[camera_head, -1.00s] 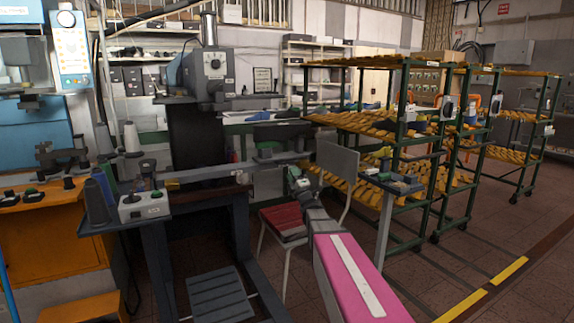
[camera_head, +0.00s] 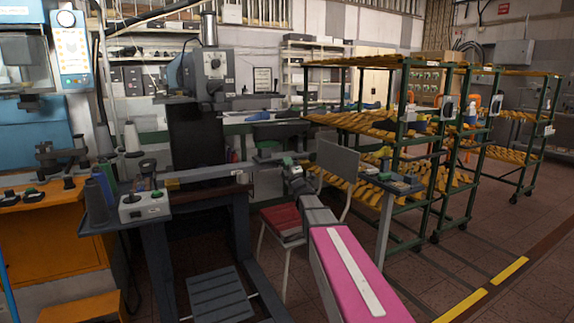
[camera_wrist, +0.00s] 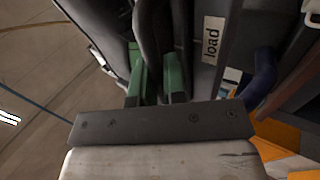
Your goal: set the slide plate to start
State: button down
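A long grey bar (camera_head: 205,174) lies roughly level across the front of the grey machine in the head view. I cannot make out for sure which part of it is the slide plate. My gripper (camera_head: 289,163) is at the right end of this bar, beside a dark part. In the wrist view my gripper's two green fingertips (camera_wrist: 158,82) stand a little apart, with a dark rounded shape at and between them. Whether they press on it cannot be told. A grey strip with a white "load" label (camera_wrist: 211,42) runs just right of the fingers. No "start" label is readable.
A grey control box (camera_head: 143,205) stands on the bench at left with several thread cones. A red-seated chair (camera_head: 283,221) is below my gripper. Green racks of yellow lasts (camera_head: 405,140) stand to the right. A dark blue rounded part (camera_wrist: 262,75) is right of the label.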

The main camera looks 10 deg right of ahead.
aim_at(238, 171)
jog(key=shift+a, duration=0.1)
jog(key=s+a, duration=0.2)
jog(key=a, duration=0.5)
jog(key=s+a, duration=0.2)
jog(key=a, duration=0.5)
jog(key=s+a, duration=0.3)
jog(key=a, duration=0.4)
jog(key=c, duration=1.2)
grip_release()
jog(key=v, duration=1)
jog(key=shift+s+f, duration=0.25)
jog(key=shift+s, duration=0.05)
jog(key=shift+d, duration=0.1)
